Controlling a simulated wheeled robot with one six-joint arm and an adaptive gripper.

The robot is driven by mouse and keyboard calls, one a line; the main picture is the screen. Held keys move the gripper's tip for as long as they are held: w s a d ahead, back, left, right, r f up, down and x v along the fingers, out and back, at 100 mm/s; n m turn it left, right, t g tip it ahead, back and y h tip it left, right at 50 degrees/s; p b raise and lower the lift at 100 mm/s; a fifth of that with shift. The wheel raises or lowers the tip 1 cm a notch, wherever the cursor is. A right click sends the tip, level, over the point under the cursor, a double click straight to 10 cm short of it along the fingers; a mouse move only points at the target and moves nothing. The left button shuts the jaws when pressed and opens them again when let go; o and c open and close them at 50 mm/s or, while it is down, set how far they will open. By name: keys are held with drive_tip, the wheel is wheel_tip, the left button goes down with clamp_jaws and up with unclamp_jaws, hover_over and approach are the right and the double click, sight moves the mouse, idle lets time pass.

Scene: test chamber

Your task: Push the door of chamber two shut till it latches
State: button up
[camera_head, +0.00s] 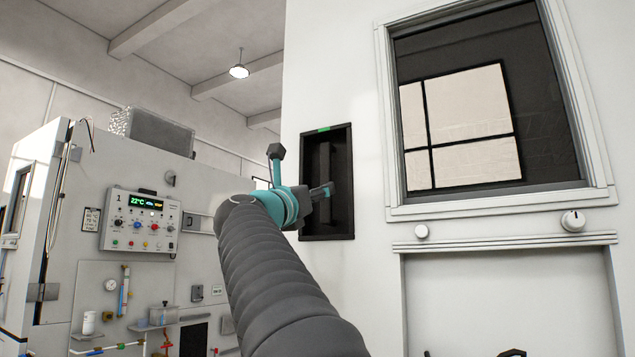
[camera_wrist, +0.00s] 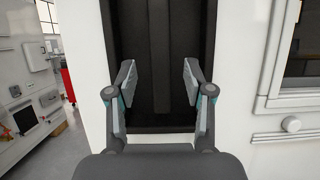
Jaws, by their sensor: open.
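A large white panel (camera_head: 340,60), which looks like the door of a chamber, stands on the right of the head view; no number shows on it. A black upright recess (camera_head: 344,165) with a green mark at its top is set in it. In the wrist view the recess (camera_wrist: 155,118) lies straight ahead, with the white face (camera_wrist: 238,70) to its right. My gripper (camera_head: 303,170) is in front of the recess, fingers spread and empty; the wrist view also shows my gripper (camera_wrist: 158,75). I cannot tell whether the fingers touch it. The panel's latch is not visible.
A dark framed window (camera_head: 470,110) is right of the recess, with a knob (camera_head: 572,221) below. At left, a control box (camera_head: 142,222) marked 1 hangs on another unit above small shelves. The wrist view shows open floor (camera_wrist: 62,150) at left and a red object (camera_wrist: 67,86).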

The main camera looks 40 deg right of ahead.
drive_tip(key=p+x, duration=0.1)
drive_tip(key=x, duration=0.5)
drive_tip(key=shift+p, duration=0.35)
drive_tip(key=shift+a, duration=0.1)
clamp_jaws()
